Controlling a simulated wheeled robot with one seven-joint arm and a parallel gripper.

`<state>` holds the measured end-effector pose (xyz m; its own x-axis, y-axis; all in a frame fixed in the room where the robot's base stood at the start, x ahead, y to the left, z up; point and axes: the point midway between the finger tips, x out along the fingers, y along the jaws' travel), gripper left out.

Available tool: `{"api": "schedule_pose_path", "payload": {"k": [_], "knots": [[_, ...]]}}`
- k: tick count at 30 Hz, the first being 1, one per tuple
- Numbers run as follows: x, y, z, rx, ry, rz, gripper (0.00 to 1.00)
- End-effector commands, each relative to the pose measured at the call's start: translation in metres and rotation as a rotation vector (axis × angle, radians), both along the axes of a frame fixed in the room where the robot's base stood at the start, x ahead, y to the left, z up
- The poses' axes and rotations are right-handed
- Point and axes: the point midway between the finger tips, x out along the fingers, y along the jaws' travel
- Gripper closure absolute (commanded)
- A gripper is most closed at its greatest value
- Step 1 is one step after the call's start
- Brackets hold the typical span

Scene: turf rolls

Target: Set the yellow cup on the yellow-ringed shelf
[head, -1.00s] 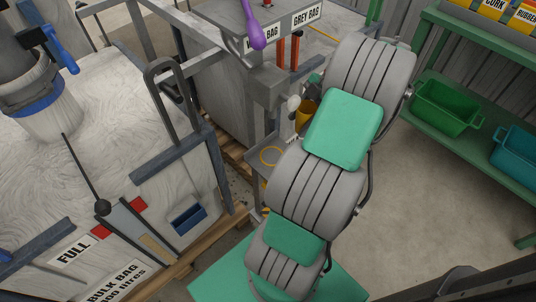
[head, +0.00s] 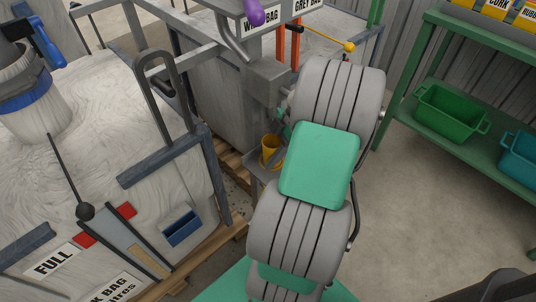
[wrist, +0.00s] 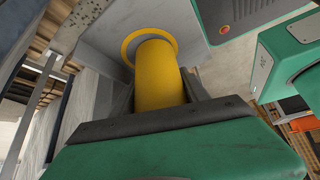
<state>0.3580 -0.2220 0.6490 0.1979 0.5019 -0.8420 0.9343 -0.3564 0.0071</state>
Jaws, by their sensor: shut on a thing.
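The yellow cup (head: 269,150) is at the small grey shelf (head: 257,166) beside the grey post in the head view. In the wrist view the cup (wrist: 157,80) is between the two dark fingers of my gripper (wrist: 158,92), which is shut on it. The yellow ring (wrist: 128,48) on the grey shelf surface (wrist: 100,25) shows around the cup's far end, mostly at its left and top. I cannot tell whether the cup's base touches the shelf. My arm hides most of the gripper in the head view.
The grey post and frame (head: 268,80) stand close behind the shelf. A full bulk bag (head: 130,150) on a pallet is at the left. A green rack with a green bin (head: 450,110) and a teal bin (head: 520,155) is at the right. The floor between is clear.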

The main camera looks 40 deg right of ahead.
Motion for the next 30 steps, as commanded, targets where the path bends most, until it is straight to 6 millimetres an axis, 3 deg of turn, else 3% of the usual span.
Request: {"api": "schedule_pose_path", "payload": {"k": [5, 6, 9, 19, 30], "knots": [[0.000, 0.000, -0.004, 0.000, 0.000, 0.000, 0.91], [0.000, 0.000, -0.002, 0.000, 0.001, -0.001, 0.44], [0.000, 0.000, -0.002, 0.000, 0.001, -0.001, 0.38], [-0.001, -0.003, 0.007, 0.000, 0.000, -0.002, 0.38], [-0.018, -0.048, 0.085, 0.000, -0.001, -0.003, 0.38]]}}
